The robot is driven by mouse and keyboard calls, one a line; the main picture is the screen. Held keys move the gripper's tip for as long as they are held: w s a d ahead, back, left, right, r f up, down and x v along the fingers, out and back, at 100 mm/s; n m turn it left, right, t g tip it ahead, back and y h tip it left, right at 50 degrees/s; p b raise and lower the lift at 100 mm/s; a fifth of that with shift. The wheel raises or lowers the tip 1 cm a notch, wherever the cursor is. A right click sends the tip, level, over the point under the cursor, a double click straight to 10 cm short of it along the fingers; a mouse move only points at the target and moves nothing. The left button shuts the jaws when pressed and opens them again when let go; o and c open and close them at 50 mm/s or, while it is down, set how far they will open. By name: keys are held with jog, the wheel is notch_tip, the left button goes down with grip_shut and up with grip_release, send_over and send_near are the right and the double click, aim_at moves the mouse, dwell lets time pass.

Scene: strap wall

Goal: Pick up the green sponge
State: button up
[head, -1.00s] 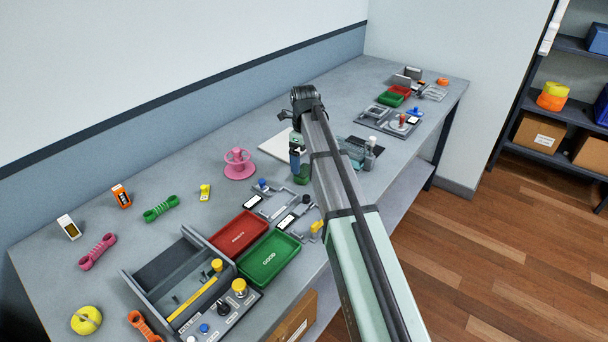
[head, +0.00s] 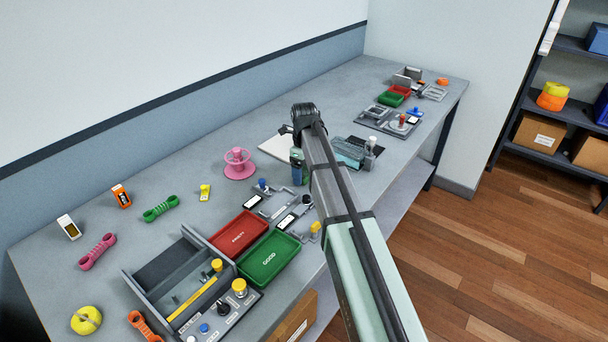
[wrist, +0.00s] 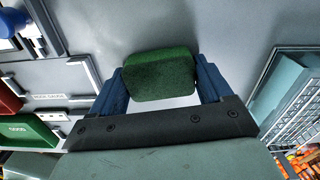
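The green sponge (wrist: 160,75) shows in the wrist view between the two blue fingers of my gripper (wrist: 160,82). The fingers are spread wide, one close along each side of the sponge; I cannot make out firm contact. In the head view my gripper (head: 299,170) points down at the bench, with a blue finger showing left of my arm. The sponge is mostly hidden there behind the finger and my arm.
The grey bench (head: 215,165) carries a pink spool (head: 238,163) left of my gripper and grey fixtures (head: 275,200) nearer. A teal basket (head: 349,152) stands close on the right. Red (head: 238,232) and green (head: 269,258) trays lie nearer the front.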

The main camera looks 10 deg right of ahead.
jog(key=c, duration=0.5)
